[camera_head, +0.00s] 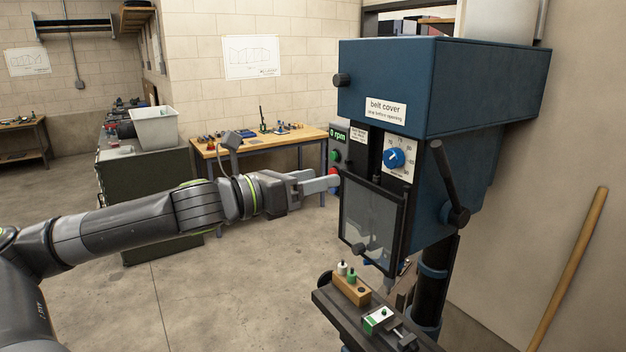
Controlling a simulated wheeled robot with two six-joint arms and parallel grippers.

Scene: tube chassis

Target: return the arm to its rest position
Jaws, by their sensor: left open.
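My left arm comes in from the left and reaches out across the middle of the view. My left gripper (330,183) is open and empty, with its fingertips close to the control panel at the left side of the blue drill press (445,90). I cannot tell whether the fingertips touch the panel. My right gripper is out of view.
The drill press has a clear guard (372,218), a lever (449,180) and a blue dial (394,158). Its table (333,303) bears a wooden block (351,289) and a small vise (378,320). A workbench (262,146) stands behind. Open floor (215,295) lies below my arm.

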